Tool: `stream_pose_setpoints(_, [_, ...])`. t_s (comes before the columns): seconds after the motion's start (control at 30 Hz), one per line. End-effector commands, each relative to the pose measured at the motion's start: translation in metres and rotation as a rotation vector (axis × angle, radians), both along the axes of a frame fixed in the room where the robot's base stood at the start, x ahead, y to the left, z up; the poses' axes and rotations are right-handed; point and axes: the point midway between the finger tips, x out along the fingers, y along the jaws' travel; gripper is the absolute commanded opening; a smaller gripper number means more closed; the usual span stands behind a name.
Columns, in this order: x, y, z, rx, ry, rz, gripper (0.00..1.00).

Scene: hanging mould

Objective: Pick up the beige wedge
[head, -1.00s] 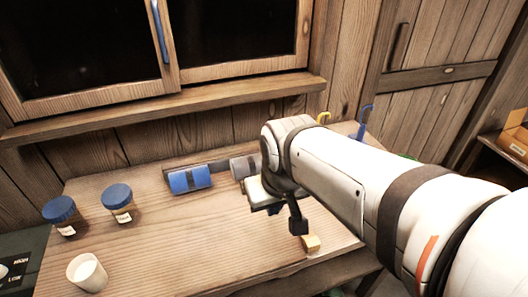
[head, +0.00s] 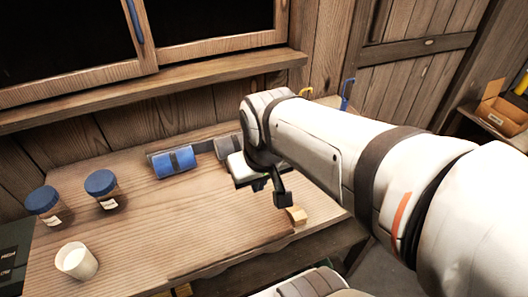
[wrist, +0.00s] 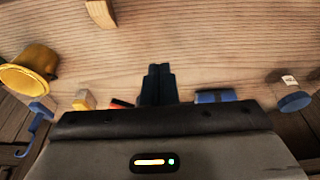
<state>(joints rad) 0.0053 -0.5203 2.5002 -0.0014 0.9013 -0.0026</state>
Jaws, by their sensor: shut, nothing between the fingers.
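The small beige wedge (head: 297,215) lies on the wooden table near its front right edge in the head view. A beige piece at the top of the wrist view (wrist: 100,12), cut by the frame edge, looks like the same wedge. My gripper (head: 272,192) is over the table, just left of and behind the wedge, apart from it. In the wrist view its dark fingers (wrist: 158,84) are together with nothing between them. My arm hides part of the table's back right.
A blue roll (head: 174,162) and a grey roll (head: 229,149) lie at the back. Two blue-lidded jars (head: 102,188) and a white cup (head: 76,261) stand at the left. A yellow object (wrist: 28,70) shows in the wrist view. The table's middle is clear.

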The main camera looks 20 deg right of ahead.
Motion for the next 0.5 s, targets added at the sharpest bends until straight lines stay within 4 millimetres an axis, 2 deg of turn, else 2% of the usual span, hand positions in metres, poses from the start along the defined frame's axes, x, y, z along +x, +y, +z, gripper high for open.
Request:
stream_pose_setpoints(0.4, [0.0000, 0.0000, 0.0000, 0.000, 0.000, 0.000, 0.00])
stream_pose_setpoints(0.5, [0.0002, -0.0009, -0.0020, -0.001, 0.002, -0.001, 0.07])
